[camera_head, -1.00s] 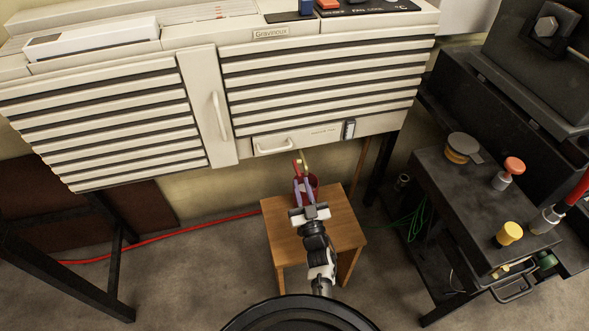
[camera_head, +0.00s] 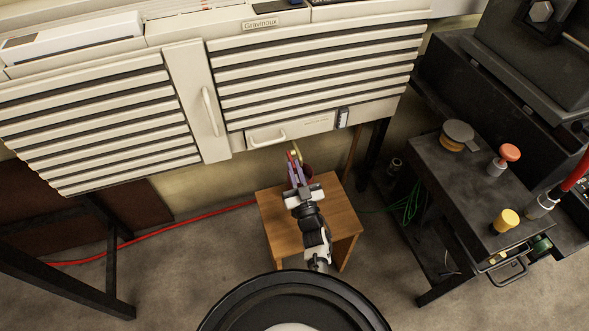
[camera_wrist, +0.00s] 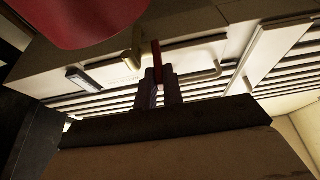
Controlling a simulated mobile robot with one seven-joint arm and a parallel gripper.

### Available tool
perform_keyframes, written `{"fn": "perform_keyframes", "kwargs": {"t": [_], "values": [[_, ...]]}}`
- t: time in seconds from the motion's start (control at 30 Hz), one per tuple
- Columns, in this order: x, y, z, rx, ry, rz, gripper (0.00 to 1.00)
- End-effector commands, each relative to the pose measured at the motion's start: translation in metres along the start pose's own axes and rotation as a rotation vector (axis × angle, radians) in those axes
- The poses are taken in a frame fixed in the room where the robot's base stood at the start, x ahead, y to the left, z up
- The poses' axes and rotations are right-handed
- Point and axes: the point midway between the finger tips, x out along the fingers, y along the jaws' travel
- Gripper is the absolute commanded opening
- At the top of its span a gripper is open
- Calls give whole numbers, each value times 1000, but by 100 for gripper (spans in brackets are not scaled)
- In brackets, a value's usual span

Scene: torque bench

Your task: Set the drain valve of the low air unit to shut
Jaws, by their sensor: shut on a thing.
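The low air unit (camera_head: 318,124) is the cream cabinet with dark louvres, and it also shows in the wrist view (camera_wrist: 195,62). Below its lower edge hangs the brass drain valve (camera_head: 296,151), whose brass part (camera_wrist: 133,50) shows just left of the fingers in the wrist view. A red lever (camera_wrist: 156,58) belongs to the valve and stands between my fingertips. My gripper (camera_head: 297,173) is shut on this lever; in the wrist view the fingers (camera_wrist: 160,88) hide its lower part. The lever's exact angle to the valve body is hard to tell.
A red container (camera_head: 309,170) stands on a wooden stool (camera_head: 340,215) under the valve, partly hidden by my gripper; it looms close in the wrist view (camera_wrist: 85,18). A dark bench (camera_head: 455,185) with knobs stands right. A red hose (camera_head: 160,234) lies on the floor.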

Motion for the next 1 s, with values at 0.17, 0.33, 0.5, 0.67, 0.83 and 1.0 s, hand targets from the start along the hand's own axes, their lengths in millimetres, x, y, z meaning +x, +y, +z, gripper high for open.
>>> {"fn": "perform_keyframes", "kwargs": {"t": [0.17,0.33,0.5,0.67,0.83,1.0], "values": [[2,0,-5,0,-24,1,0],[5,0,-12,0,-87,0,0],[10,-1,-21,-1,-191,-2,0],[13,-1,-26,-1,-301,-4,0],[17,-2,-28,-2,-409,-6,0],[20,-3,-30,-5,-513,-9,0]]}}
